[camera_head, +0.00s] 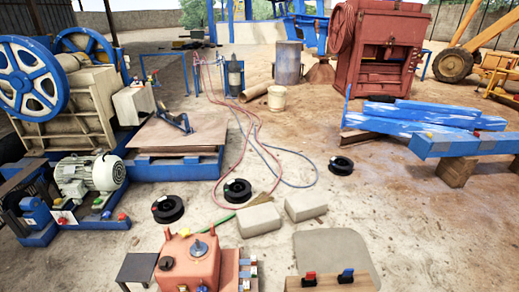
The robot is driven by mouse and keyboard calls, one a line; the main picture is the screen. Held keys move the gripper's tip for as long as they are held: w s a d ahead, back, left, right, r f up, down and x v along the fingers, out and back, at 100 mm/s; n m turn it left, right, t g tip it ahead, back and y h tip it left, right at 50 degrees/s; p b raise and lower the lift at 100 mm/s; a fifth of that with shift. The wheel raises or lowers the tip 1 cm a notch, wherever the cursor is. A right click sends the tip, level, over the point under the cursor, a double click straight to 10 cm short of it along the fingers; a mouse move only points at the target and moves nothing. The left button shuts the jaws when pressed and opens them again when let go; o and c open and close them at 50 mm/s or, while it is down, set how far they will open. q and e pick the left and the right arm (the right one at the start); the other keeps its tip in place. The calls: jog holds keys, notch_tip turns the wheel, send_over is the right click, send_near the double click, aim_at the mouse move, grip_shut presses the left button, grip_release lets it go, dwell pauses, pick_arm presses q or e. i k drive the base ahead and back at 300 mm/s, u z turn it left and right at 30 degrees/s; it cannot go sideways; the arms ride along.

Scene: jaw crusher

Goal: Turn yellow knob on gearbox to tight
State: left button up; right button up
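An orange-red housing (203,268), which looks like the gearbox, stands at the bottom middle of the head view, partly cut off by the lower edge. A small yellow knob-like part (185,232) sits on its top near the back. The knob's setting cannot be read at this size. Neither of my grippers is in view.
A motor (103,173) on a blue base stands at left, below the jaw crusher with blue wheels (32,78). Concrete blocks (258,219), black rings (237,191) and hoses lie behind the housing. A wooden plank (330,283) with red and blue switches lies at right.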

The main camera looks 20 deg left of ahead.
aim_at(184, 232)
jog(key=u, duration=1.2)
